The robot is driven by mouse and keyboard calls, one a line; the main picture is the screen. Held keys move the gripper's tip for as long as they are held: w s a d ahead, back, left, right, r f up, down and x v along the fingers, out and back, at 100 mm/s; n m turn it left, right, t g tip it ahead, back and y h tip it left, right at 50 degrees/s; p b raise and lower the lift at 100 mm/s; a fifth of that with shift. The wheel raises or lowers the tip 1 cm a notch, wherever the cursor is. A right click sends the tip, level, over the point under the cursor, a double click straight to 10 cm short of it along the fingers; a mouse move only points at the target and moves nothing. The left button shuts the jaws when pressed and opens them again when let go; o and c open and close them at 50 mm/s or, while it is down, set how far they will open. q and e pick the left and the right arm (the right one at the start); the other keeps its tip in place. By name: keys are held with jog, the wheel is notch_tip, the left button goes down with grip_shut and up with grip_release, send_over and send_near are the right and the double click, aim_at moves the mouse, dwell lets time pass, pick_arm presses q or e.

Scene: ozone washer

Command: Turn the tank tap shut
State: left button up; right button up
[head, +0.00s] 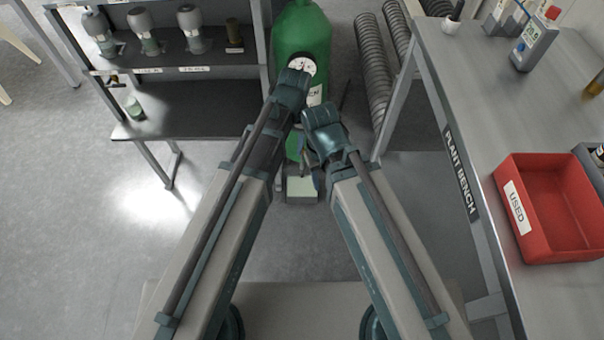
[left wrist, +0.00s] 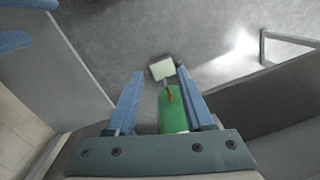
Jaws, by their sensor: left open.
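A green tank (head: 300,35) with a round white gauge (head: 302,65) stands at the top middle of the head view, partly behind my arms. In the left wrist view a green cylinder (left wrist: 173,115) with a small brass-coloured piece (left wrist: 170,93), perhaps the tap, shows between my left fingers. My left gripper (left wrist: 160,75) is open, its blue fingers either side of the green cylinder. I cannot tell whether they touch it. The tap is hidden in the head view. My right arm ends near the left one, its gripper hidden.
A pale square-topped thing (head: 302,189) stands low beyond my arms. The plant bench (head: 465,110) at right bears a red USED bin (head: 508,190). A dark shelf (head: 195,100) with bottles is at left. Ribbed hoses (head: 372,65) lie right of the tank. Floor at left is clear.

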pick_arm(q)
jog(key=n+b, duration=0.1)
jog(key=b, duration=2.4)
send_over(302, 159)
notch_tip(302, 159, down, 28)
jog(key=shift+h, duration=0.4)
notch_tip(302, 159, down, 14)
jog(key=b, duration=1.4)
jog(key=shift+r, duration=0.1)
jog(key=shift+c, duration=0.3)
grip_shut()
